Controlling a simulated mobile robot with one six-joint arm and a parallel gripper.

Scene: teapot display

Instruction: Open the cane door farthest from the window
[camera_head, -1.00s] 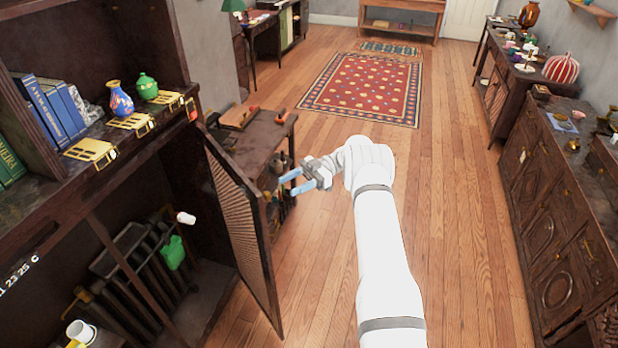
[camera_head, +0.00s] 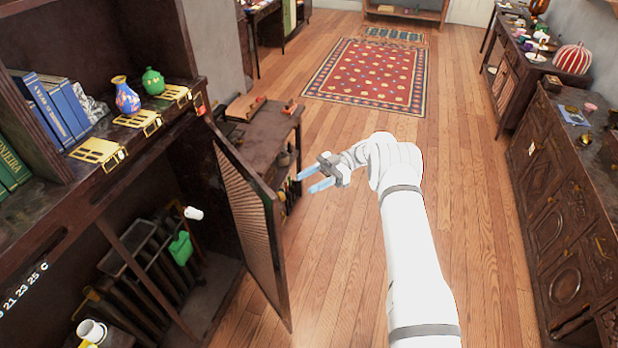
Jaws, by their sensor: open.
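A cane door (camera_head: 250,222) with a dark wooden frame stands swung wide open on the dark cabinet (camera_head: 120,165) at the left. The cabinet's inside shows behind it. My gripper (camera_head: 310,181) is open and empty, to the right of the door's upper part and apart from it in the picture. Its two blue fingers point left. No window shows in this view, so I cannot tell how far this door is from one.
A low dark table (camera_head: 262,140) stands behind the door. A dark sideboard (camera_head: 560,215) lines the right side. The wooden floor (camera_head: 335,270) between is clear, with a red rug (camera_head: 368,75) farther back. A green container (camera_head: 180,248) sits inside the cabinet.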

